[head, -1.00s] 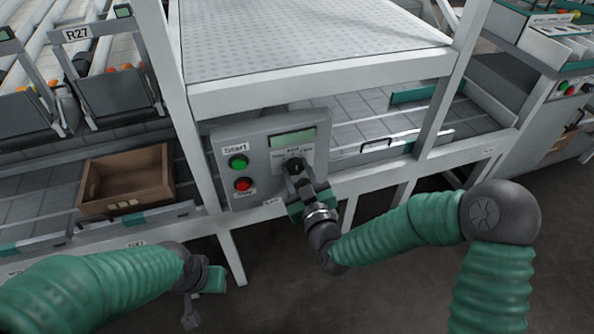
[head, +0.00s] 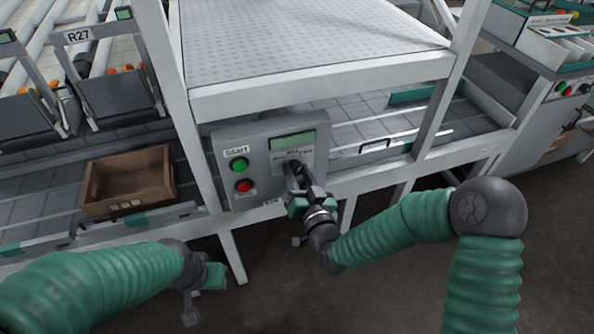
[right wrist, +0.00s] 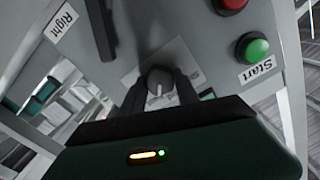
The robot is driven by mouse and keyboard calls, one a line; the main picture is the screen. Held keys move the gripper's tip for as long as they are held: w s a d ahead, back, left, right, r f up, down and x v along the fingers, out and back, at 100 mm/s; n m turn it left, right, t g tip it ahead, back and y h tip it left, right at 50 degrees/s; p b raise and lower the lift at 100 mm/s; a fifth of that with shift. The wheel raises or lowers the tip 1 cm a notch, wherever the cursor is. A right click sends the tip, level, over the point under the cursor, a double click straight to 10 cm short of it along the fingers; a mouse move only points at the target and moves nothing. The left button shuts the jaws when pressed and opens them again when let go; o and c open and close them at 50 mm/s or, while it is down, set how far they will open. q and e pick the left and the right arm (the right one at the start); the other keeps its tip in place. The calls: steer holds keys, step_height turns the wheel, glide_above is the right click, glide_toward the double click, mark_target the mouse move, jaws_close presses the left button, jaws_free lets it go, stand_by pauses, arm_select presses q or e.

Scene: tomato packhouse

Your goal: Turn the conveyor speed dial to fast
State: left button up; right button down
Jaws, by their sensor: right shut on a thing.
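The speed dial (right wrist: 158,80) is a dark round knob with a light pointer mark on the grey control box (head: 222,178). In the right wrist view it sits between the two dark fingers of my right gripper (right wrist: 162,88), which is shut on it. In the head view the right gripper (head: 296,175) reaches the box from below and mostly hides the dial. The printed scale around the dial is partly covered and too small to read surely. My left gripper (head: 203,290) hangs low, away from the box; its jaws are unclear.
The box also has a green start button (head: 239,164), a red button (head: 244,186) and a small display (head: 286,140) above the dial. A brown crate (head: 128,207) stands on the lower conveyor at left. White frame posts (head: 187,130) flank the box.

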steer(key=shift+d+m, duration=0.1)
steer(key=shift+m, duration=1.1)
steer(key=c, duration=0.9)
jaws_free()
steer(key=p+v, duration=1.1)
steer(key=v, duration=0.6)
